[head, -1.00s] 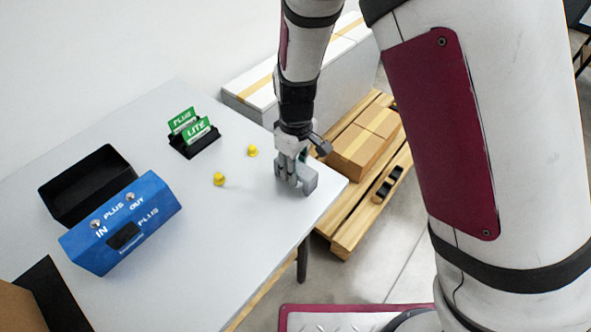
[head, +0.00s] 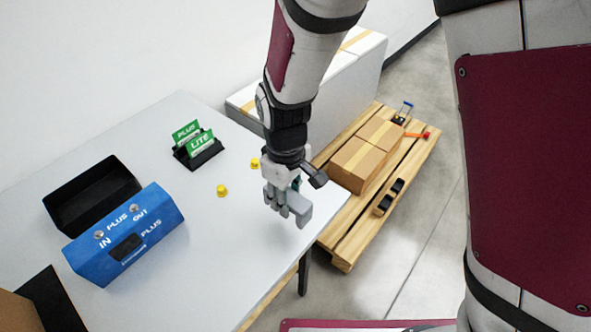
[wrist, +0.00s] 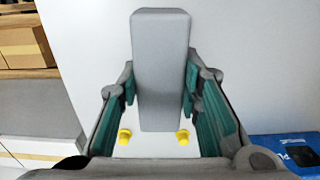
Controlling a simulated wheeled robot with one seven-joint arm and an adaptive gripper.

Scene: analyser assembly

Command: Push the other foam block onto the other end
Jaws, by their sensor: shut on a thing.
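My gripper (head: 283,200) is above the right part of the white table, shut on a grey foam block (wrist: 160,75). The block also shows at the fingertips in the head view (head: 302,211); in the wrist view it stands out long between the two green-padded fingers. A blue analyser casing (head: 90,258), marked IN, PLUS and OUT, sits at the table's left, well apart from my gripper. Its corner shows at the lower right of the wrist view (wrist: 285,150). No second foam block can be made out.
A black open box (head: 62,215) stands behind the casing. Two yellow pieces (head: 222,191) and a black holder with green PLUS and LITE cards (head: 205,158) are on the table (head: 190,265). A wooden pallet with cartons (head: 357,165) is beyond the right edge.

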